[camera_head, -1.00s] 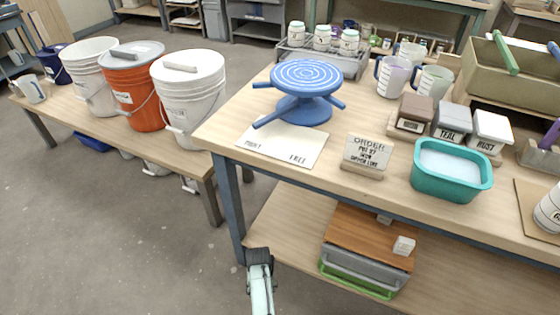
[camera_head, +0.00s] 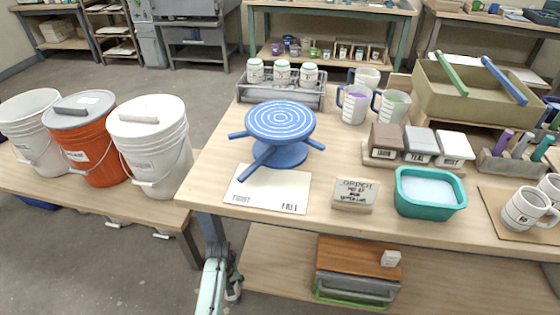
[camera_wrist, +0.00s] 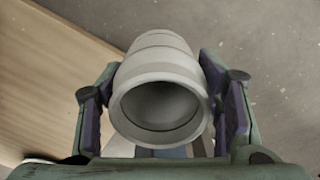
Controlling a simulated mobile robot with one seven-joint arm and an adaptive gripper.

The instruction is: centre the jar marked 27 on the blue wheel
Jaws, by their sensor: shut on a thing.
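The blue wheel (camera_head: 281,122) stands on the near left part of the table, its ringed round top empty. My gripper (camera_wrist: 162,82) is shut on a pale grey-white jar (camera_wrist: 158,50), one padded finger on each side. The jar's round, hollow-looking end faces the wrist camera. No number shows on it, so I cannot tell whether it is the one marked 27. In the head view my arm is at the bottom, in front of the table's left leg, low and apart from the wheel; the jar cannot be made out there.
A printed card (camera_head: 268,188) lies before the wheel, with an order sign (camera_head: 355,193) and teal tub (camera_head: 430,192) to its right. Behind are a grey rack (camera_head: 281,96) with three jars, and jugs (camera_head: 352,104). Buckets (camera_head: 152,145) stand on the left bench.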

